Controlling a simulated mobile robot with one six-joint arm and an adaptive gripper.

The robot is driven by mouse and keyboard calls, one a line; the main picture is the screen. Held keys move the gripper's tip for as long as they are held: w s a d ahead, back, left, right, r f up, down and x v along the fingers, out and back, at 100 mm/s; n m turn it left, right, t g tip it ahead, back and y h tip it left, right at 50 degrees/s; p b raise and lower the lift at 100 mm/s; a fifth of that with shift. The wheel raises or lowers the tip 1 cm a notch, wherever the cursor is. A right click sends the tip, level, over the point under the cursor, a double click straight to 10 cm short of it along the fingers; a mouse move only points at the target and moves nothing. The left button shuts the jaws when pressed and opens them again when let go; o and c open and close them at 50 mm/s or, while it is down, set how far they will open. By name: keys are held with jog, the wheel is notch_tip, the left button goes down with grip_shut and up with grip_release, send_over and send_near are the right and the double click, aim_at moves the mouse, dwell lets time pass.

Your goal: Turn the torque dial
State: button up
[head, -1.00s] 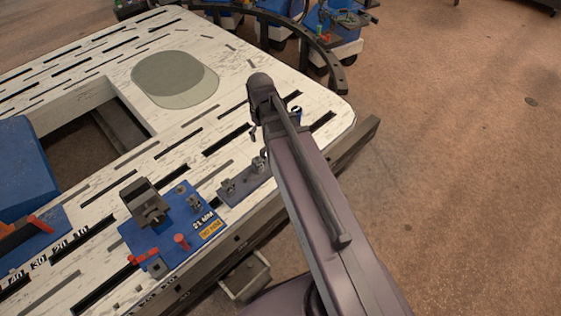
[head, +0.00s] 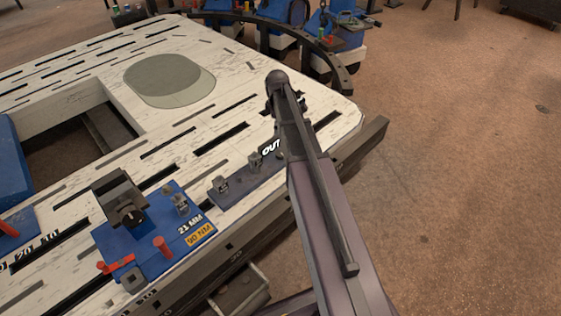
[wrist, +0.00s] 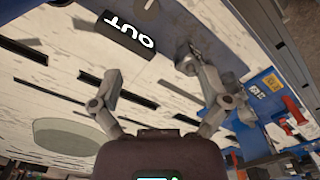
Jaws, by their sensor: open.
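A blue fixture plate (head: 165,262) sits at the bench's near edge in the head view, labelled "21 MM" and "90 NM". It carries a dark block with a round dark knob (head: 132,216) on its face, which looks like the torque dial, though no label confirms it. The plate also shows at the right of the wrist view (wrist: 262,95). My gripper (wrist: 158,74) is open and empty, its fingers spread wide. In the head view it is mostly hidden behind my arm, to the right of the blue plate and beyond it.
A grey plate with small posts (head: 235,182) lies between the blue plate and my arm, with a dark "OUT" label (wrist: 125,37) at its end. The bench (head: 95,65) has slots and a large opening. Carts (head: 335,35) stand behind.

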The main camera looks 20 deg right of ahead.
aim_at(280, 153)
jog(key=shift+w+d+f+n+b, duration=0.3)
jog(key=shift+w+d+f+b, duration=0.15)
jog(key=shift+f, duration=0.25)
jog(key=shift+w+d+f+n+b, duration=0.3)
jog(key=shift+w+d+f, duration=0.15)
jog(key=shift+f, duration=0.2)
jog(key=shift+f, duration=0.1)
notch_tip(280, 153, down, 14)
jog(key=b, duration=1.3)
jog(key=shift+r+b, duration=0.25)
jog(key=shift+b, duration=0.15)
jog(key=c, duration=1.1)
